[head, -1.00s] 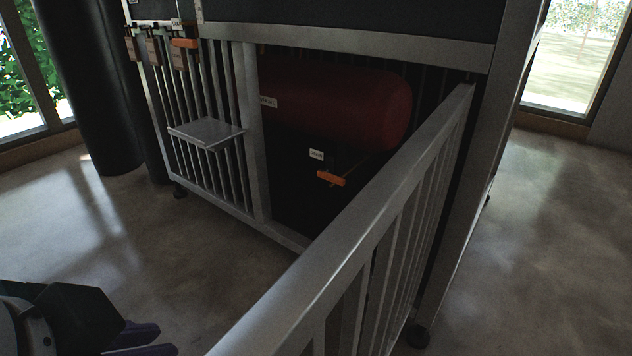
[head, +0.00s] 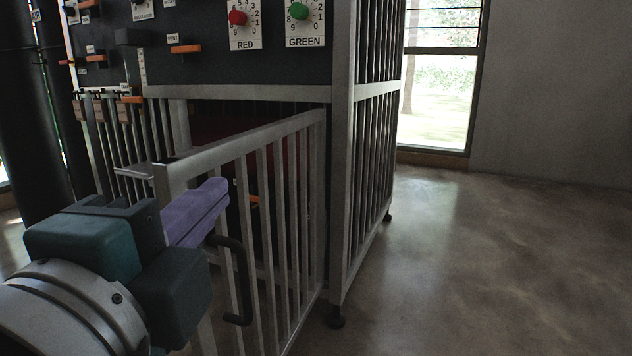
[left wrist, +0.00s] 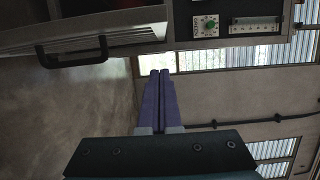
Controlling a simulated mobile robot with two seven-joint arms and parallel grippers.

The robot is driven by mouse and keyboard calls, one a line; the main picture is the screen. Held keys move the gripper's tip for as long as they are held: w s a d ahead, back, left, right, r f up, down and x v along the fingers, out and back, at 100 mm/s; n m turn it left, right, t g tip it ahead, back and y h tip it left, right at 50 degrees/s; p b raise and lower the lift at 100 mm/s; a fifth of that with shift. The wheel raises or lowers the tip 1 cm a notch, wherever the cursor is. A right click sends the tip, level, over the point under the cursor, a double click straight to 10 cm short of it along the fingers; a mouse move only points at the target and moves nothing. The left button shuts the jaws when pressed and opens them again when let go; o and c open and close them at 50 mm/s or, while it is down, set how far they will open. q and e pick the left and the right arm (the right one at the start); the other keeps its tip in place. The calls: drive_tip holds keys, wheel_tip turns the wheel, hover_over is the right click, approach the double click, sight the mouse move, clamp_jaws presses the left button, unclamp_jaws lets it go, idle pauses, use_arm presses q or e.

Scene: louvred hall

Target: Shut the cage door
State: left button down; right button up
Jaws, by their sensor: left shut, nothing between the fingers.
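The cage door (head: 262,136) is a grey barred frame, hinged at the right corner post. It stands open, with its free end towards me and left, away from the opening. Its dark bar handle (head: 240,285) is on the face towards me; the handle also shows in the left wrist view (left wrist: 75,60). My left gripper (head: 222,190), with purple fingers, is shut and empty. It is in front of the door's outer face, just above the handle; I cannot tell whether it touches the bars. In the left wrist view the fingertips (left wrist: 160,73) are together. My right gripper is not in view.
Above the opening is a black panel with a red knob (head: 237,18), a green knob (head: 299,11) and orange levers (head: 186,49). A dark red tank (head: 215,122) lies inside the cage. A small shelf (head: 133,173) juts out left of the opening. Floor to the right is clear.

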sight(184, 184)
use_arm(q)
drive_tip(key=w+a+b, duration=0.2)
drive_tip(key=w+a, duration=0.1)
drive_tip(key=w, duration=0.1)
drive_tip(key=shift+a, duration=0.4)
